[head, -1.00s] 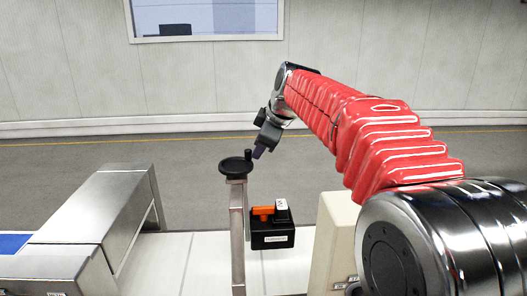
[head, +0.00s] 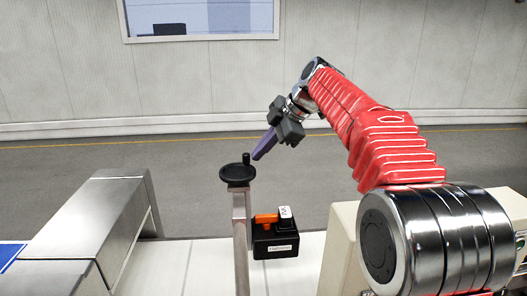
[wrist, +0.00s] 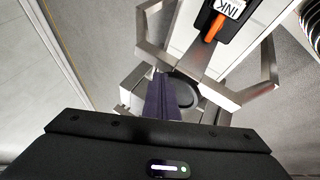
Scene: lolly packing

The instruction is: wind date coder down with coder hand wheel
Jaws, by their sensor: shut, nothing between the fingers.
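The coder hand wheel (head: 238,175) is a black horizontal disc with a short upright knob (head: 246,159), on top of a thin metal post. A black box (head: 274,243) with an orange part and a white cap marked INK stands low beside the post; it looks like the date coder. My gripper (head: 257,156) has its purple fingers shut and empty. The tips are close to the right of the knob; I cannot tell whether they touch. In the wrist view the fingers (wrist: 160,98) cover part of the dark wheel (wrist: 186,90), and the knob is not clear.
A steel housing (head: 95,215) stands at the left of the white conveyor surface (head: 195,265). A beige cabinet (head: 340,245) stands at the right. The floor behind is clear.

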